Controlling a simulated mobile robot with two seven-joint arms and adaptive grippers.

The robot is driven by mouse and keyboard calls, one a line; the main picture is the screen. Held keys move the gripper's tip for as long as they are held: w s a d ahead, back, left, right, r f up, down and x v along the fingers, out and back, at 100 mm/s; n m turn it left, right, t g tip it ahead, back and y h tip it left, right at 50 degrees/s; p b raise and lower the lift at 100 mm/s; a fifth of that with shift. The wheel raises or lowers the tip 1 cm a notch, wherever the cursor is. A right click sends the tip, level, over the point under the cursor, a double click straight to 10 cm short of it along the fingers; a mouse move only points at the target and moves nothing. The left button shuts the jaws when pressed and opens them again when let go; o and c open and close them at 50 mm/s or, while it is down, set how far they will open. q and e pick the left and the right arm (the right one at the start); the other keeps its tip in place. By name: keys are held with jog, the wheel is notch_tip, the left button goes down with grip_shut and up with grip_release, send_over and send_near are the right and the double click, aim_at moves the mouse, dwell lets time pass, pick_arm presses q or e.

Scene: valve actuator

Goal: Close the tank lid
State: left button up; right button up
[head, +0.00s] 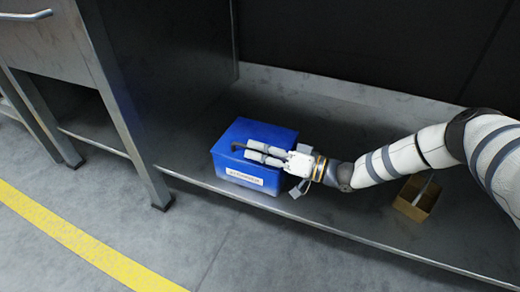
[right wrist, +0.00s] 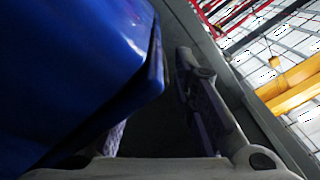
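The blue tank (head: 227,145) sits on the metal shelf, with a white label (head: 245,177) on its front. Its blue top looks like a lid lying flat or nearly so; I cannot tell whether it is fully shut. My right gripper (head: 245,151) lies across the tank's top from the right, its fingers pointing left and hiding part of the top. In the right wrist view, a blue edge of the tank (right wrist: 150,75) fills the left side and covers much of one finger. The other finger (right wrist: 200,95) stands apart, with a gap between them. My left gripper is out of view.
A small open cardboard box (head: 416,198) stands on the metal shelf (head: 340,225), right of the tank and below my right arm. A metal cabinet leg (head: 140,160) rises left of the tank. The shelf's front edge borders the floor with a yellow line (head: 75,235).

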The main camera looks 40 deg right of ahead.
jog(key=shift+s+a+f, duration=0.2)
jog(key=shift+s+a, duration=0.05)
jog(key=shift+a, duration=0.15)
jog(key=shift+d, duration=0.1)
jog(key=v, duration=1.2)
jog(key=shift+d+r, duration=0.15)
jog(key=shift+w, duration=0.15)
